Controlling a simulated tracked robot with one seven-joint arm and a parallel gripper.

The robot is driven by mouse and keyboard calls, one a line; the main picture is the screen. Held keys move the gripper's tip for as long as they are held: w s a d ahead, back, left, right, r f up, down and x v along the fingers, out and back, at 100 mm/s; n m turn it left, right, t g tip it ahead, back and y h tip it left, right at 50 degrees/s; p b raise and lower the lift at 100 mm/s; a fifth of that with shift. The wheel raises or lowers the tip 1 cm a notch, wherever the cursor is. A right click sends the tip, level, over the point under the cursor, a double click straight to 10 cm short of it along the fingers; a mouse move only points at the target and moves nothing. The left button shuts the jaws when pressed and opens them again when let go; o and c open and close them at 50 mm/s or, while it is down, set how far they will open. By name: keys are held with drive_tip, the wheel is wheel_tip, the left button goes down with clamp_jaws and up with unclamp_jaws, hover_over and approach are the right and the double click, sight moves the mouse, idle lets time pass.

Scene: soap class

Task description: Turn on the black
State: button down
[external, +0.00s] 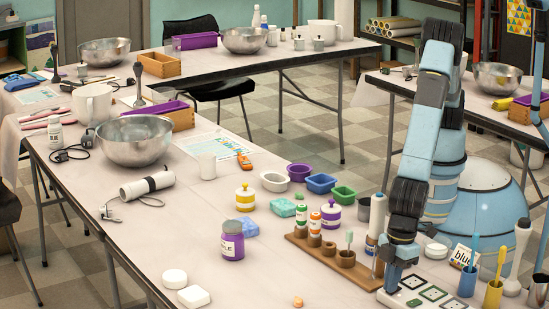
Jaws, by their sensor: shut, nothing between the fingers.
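A white panel (432,296) lies at the near right edge of the table. It carries several square switches with dark or green frames, partly cut off by the bottom of the picture. Which one is black, and whether any is on, is too small to tell. My gripper (391,287) points straight down at the left end of the panel. It is shut and empty. Its tips and arm hide that end, and I cannot tell whether they touch a switch.
A wooden rack (325,258) with small bottles stands just left of my gripper. A purple jar (231,241) and white soaps (193,297) lie further left.

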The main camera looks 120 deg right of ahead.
drive_tip(key=shift+s+f, duration=0.15)
drive_tip(key=shift+s, duration=0.7)
drive_tip(key=shift+r, duration=0.2)
drive_tip(key=shift+r, duration=0.1)
wheel_tip(320, 180, up, 14)
drive_tip(key=s, duration=0.1)
drive_tip(key=shift+s+f, duration=0.2)
drive_tip(key=shift+s, duration=0.1)
